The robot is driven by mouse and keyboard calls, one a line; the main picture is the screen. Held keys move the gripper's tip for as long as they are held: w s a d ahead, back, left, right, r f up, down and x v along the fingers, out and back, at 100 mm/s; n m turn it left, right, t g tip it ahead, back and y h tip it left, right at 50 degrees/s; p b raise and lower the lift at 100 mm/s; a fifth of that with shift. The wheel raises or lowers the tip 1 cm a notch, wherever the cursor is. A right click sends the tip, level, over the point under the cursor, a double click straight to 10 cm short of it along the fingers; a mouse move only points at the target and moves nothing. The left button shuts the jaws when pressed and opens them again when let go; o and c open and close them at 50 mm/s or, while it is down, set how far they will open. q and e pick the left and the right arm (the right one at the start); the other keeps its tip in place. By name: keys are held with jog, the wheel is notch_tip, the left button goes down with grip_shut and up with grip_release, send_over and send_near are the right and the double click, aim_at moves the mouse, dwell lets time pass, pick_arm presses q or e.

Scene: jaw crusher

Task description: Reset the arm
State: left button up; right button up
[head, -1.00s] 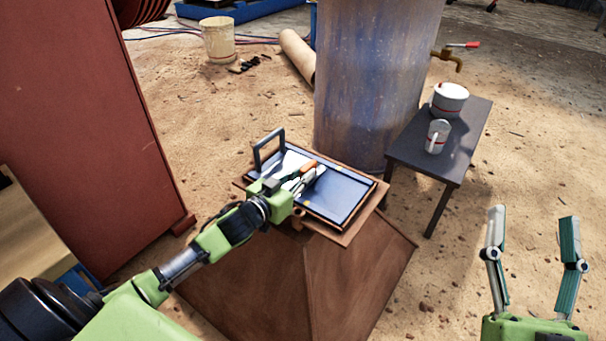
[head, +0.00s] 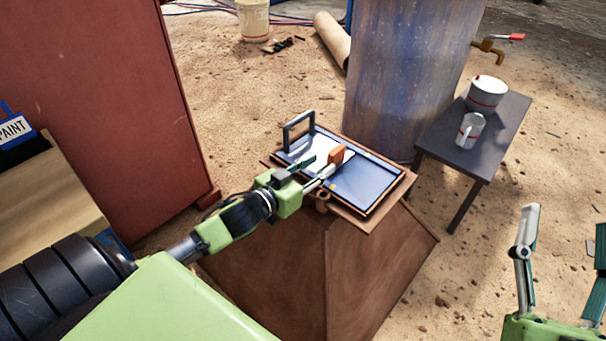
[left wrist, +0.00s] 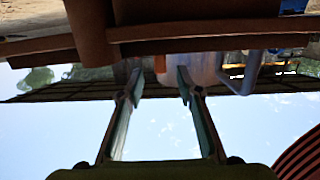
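My left gripper (head: 322,164) is over the near left part of a framed panel (head: 368,184) on a brown tapered pedestal (head: 300,270). Its two fingers are apart. A small orange block (head: 337,154) is by the fingertips; I cannot tell whether they touch. The left wrist view also shows the spread fingers (left wrist: 158,84) with nothing clearly between them, and a bit of orange (left wrist: 160,66) beyond. My right gripper (head: 565,240) is at the lower right, fingers spread and empty, partly cut off by the picture's edge.
A grey handle (head: 298,130) stands up at the panel's back left corner. A large drum (head: 405,80) stands behind. A red cabinet (head: 110,90) is at the left.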

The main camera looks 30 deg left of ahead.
pick_arm(q)
jog(key=v, duration=0.6)
jog(key=shift+r, duration=0.1)
